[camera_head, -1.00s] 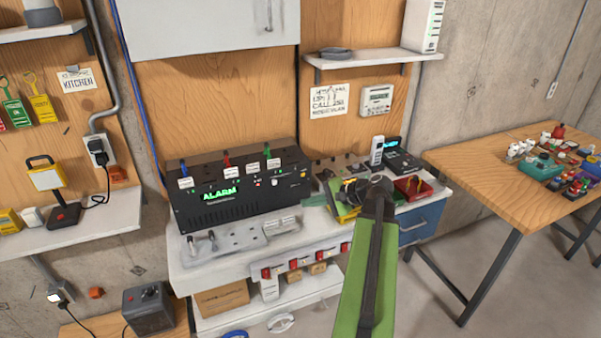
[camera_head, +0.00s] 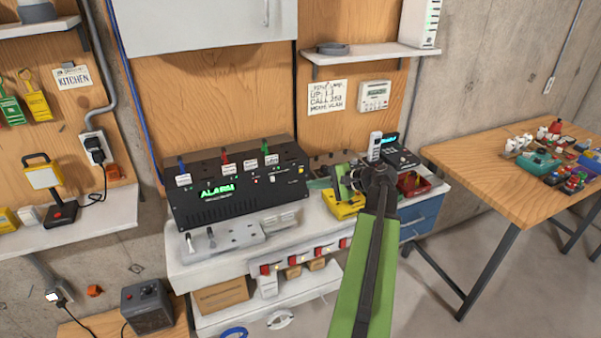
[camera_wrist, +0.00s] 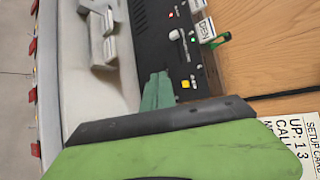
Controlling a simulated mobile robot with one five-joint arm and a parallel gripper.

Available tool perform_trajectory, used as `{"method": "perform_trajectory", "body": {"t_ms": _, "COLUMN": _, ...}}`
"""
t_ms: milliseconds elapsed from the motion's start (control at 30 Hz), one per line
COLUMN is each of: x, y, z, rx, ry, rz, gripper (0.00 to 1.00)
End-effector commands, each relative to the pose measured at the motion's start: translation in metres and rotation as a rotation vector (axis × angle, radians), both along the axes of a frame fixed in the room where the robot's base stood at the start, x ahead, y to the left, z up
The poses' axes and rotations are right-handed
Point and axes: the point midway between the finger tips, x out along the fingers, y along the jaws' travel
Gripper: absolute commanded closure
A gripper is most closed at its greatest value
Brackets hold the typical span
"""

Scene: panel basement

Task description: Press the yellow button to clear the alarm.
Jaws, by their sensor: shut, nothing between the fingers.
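The yellow button (camera_wrist: 186,84) is a small square on the face of a black panel in the wrist view. My gripper (camera_wrist: 158,88) is shut and empty. Its teal fingertips appear just left of the yellow button in the wrist view; whether they touch the panel I cannot tell. In the head view my gripper (camera_head: 318,184) is near the panel's right end.
A white knob (camera_wrist: 174,35) and a red light sit on the same panel face. A grey plate with levers (camera_head: 225,238) lies before the panel. A yellow bin (camera_head: 343,208) and a red bin (camera_head: 414,185) stand on the right of the bench.

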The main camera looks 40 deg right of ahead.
Motion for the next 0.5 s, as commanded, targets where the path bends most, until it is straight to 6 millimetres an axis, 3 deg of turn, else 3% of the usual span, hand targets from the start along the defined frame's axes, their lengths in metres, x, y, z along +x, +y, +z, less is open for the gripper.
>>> {"method": "perform_trajectory", "body": {"t_ms": 233, "x": 0.035, "y": -0.015, "z": 0.000, "rx": -0.001, "ry": 0.000, "rz": 0.002, "gripper": 1.00}}
{"method": "perform_trajectory", "body": {"t_ms": 500, "x": 0.046, "y": -0.019, "z": 0.000, "rx": 0.000, "ry": 0.000, "rz": -0.001, "gripper": 1.00}}
